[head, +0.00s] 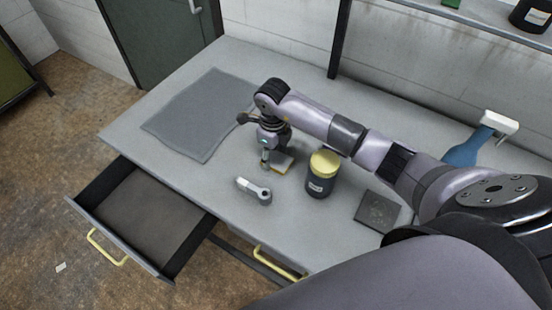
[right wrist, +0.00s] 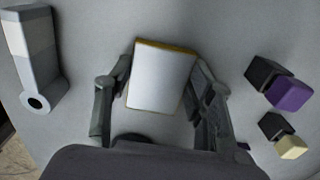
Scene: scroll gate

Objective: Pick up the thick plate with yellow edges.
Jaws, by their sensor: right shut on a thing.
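The thick plate (head: 284,163) has a pale top and yellow edges and sits at the middle of the grey table, partly hidden by my right gripper. It also shows in the right wrist view (right wrist: 160,78), lying between the two fingers. My right gripper (head: 271,164) points down at the plate and is shut on it; its fingers (right wrist: 155,95) are at the plate's two sides. I cannot tell whether the plate touches the table. My left gripper is not in view.
A grey-white tool (head: 254,191) and a dark jar with a yellow lid (head: 322,175) stand close by. Purple-and-black (right wrist: 285,90) and yellow-and-black (right wrist: 286,140) pieces lie right of the plate. A dark square (head: 378,210), grey mat (head: 185,118) and open drawer (head: 140,215) are farther off.

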